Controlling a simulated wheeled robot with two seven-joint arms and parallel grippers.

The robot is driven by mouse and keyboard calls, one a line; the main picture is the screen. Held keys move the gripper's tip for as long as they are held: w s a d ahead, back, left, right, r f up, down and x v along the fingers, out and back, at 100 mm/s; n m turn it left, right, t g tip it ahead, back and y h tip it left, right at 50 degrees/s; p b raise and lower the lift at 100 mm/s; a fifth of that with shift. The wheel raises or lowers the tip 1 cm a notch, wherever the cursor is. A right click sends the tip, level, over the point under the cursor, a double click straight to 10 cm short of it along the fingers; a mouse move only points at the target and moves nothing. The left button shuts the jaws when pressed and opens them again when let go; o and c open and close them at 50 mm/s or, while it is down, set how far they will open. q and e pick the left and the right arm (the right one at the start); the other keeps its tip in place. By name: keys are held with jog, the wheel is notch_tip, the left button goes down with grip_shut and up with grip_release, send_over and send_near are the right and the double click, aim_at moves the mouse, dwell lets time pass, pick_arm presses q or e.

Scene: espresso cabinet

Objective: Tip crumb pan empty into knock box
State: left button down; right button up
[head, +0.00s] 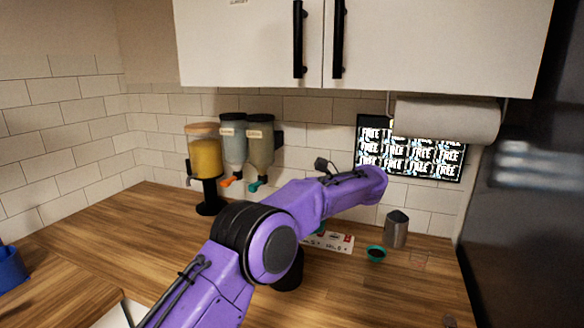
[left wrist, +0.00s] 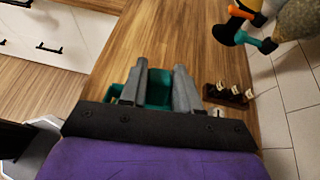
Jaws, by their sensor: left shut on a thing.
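My left gripper (left wrist: 160,88) is shut on a teal pan, which I take to be the crumb pan (left wrist: 158,92). It shows between and beside the two grey fingers in the left wrist view, above the wooden surface. Its inside is mostly hidden, so I cannot tell what it holds. In the head view my purple left arm crosses the middle, and its gripper and the pan are not clearly visible. A blue bin (head: 12,268), possibly the knock box, is cut off at the left edge. My right gripper is in neither view.
Dispensers (head: 232,140) stand along the tiled wall. A small teal bowl (head: 376,254), a metal canister (head: 396,228) and a card (head: 335,243) are on the right of the counter. A holder with pegs (left wrist: 229,92) shows in the wrist view.

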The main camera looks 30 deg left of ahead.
pick_arm(q)
jog(key=r, duration=0.2)
jog(key=r+y, duration=0.1)
jog(key=r, duration=0.2)
jog(key=r+y, duration=0.1)
jog(key=r, duration=0.2)
jog(key=shift+s+a+r, duration=0.2)
jog(key=shift+s+a, duration=0.1)
jog(key=shift+s, duration=0.05)
jog(key=shift+s+d, duration=0.1)
jog(key=shift+s, duration=0.1)
jog(key=shift+w+d+f+m+y, duration=0.1)
jog(key=shift+d+f+m+y, duration=0.15)
jog(key=shift+y, duration=0.35)
jog(key=shift+w+d+f+g+y, duration=0.1)
jog(key=shift+w+f+g+y, duration=0.2)
jog(key=shift+w+f+y, duration=0.4)
jog(key=shift+s+r, duration=0.15)
jog(key=shift+s, duration=0.35)
jog(key=shift+w, duration=0.15)
